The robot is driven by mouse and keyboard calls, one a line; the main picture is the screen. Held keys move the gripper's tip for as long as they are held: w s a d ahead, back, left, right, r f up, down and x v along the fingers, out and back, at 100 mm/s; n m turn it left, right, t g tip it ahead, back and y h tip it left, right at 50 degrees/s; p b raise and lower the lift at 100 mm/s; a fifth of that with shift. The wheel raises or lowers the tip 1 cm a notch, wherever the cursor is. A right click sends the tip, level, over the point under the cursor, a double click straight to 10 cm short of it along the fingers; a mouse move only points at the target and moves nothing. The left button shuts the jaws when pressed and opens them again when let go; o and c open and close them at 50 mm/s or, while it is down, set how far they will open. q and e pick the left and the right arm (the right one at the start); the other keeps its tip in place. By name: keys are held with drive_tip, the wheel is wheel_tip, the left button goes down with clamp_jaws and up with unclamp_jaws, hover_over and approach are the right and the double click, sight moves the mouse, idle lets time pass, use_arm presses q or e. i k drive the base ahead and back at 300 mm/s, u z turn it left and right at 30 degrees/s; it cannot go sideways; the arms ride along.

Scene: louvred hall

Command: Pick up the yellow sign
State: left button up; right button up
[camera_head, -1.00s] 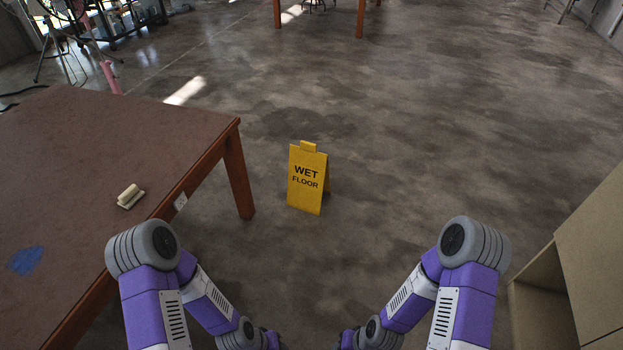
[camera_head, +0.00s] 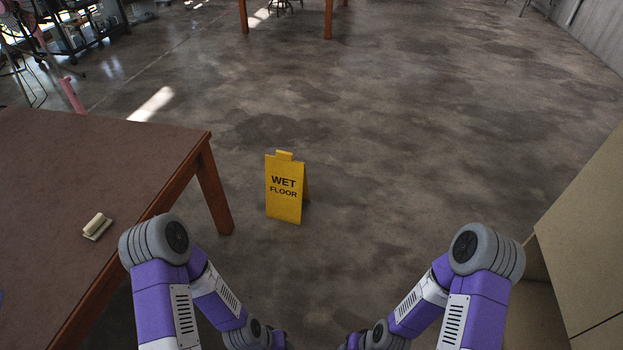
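The yellow sign (camera_head: 285,205) stands upright on the floor ahead of me, left of the picture's middle. It is a folding board with "WET FLOOR" in black and a small tab on top. Its rear leaf shows as a sliver at its right side. My two arms reach in from the bottom left and bottom right, both below the sign in the picture and apart from it. Both grippers are out of the picture past the bottom edge, so their fingers do not show.
A brown table (camera_head: 120,150) with wooden legs stands close on the left, with a small cream block-like object (camera_head: 97,226) on it. A beige cabinet (camera_head: 585,235) stands on the right. The concrete floor (camera_head: 400,150) between and beyond is clear. Another table (camera_head: 327,18) is far back.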

sight(286, 181)
drive_tip(key=z, duration=0.85)
drive_tip(key=i, duration=1.85)
drive_tip(key=u, duration=0.45)
drive_tip(key=i, duration=1.35)
drive_tip(key=u, duration=1.4)
drive_tip(key=i, duration=0.65)
